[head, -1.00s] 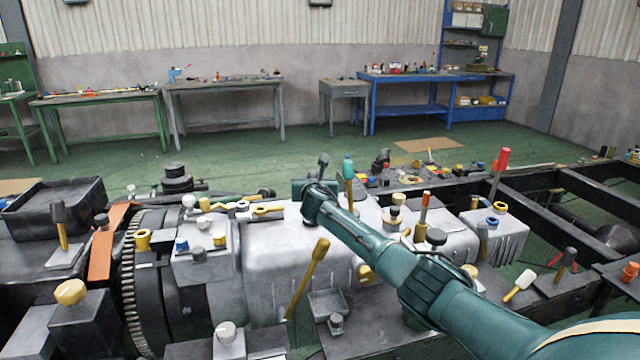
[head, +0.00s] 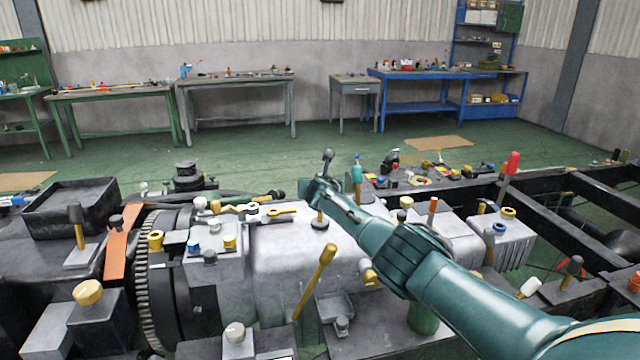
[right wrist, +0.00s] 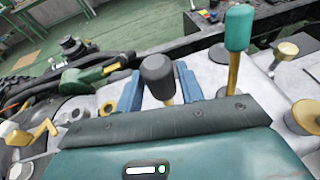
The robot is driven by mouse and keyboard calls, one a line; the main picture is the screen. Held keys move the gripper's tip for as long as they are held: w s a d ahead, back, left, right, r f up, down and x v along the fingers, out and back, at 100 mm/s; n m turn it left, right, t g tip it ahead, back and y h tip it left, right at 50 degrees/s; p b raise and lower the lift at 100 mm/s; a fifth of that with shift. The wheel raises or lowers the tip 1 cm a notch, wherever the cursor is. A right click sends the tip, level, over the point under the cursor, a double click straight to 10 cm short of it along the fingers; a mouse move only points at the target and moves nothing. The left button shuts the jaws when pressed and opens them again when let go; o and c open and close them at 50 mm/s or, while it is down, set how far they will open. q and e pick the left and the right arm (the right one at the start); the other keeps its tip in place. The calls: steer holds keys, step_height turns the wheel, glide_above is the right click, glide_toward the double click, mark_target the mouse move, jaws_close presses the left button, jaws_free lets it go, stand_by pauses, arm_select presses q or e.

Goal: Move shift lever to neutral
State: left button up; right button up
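A lever with a dark grey knob (right wrist: 157,75) on a tan shaft stands between the two blue fingers of my right gripper (right wrist: 159,88) in the right wrist view. The fingers are apart, with a gap beside the shaft. In the head view my right gripper (head: 320,188) is over the gearbox housing (head: 285,245). My left gripper is out of view.
A teal-knobbed lever (right wrist: 237,28) stands close on the right of my right gripper. A long yellow lever (head: 315,280) rises nearer on the housing. Several other knobs and small parts crowd the chassis. Workbenches stand along the far wall.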

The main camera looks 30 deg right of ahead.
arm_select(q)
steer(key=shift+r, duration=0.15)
arm_select(e)
steer(key=shift+o, duration=1.2)
steer(key=shift+r, duration=0.1)
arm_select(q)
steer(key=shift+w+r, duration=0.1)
arm_select(e)
steer(key=shift+s+r+p, duration=0.25)
steer(key=shift+r+p, duration=0.05)
steer(key=shift+p, duration=0.4)
steer(key=shift+s+a+r+p, duration=0.15)
steer(key=shift+s+p, duration=0.05)
steer(key=shift+p, duration=0.25)
arm_select(q)
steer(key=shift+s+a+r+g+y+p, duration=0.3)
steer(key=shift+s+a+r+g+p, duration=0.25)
steer(key=shift+p, duration=0.8)
arm_select(e)
steer(key=v, duration=1.2)
steer(key=shift+f, duration=0.3)
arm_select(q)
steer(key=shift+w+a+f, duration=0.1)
arm_select(e)
steer(key=shift+a, duration=0.1)
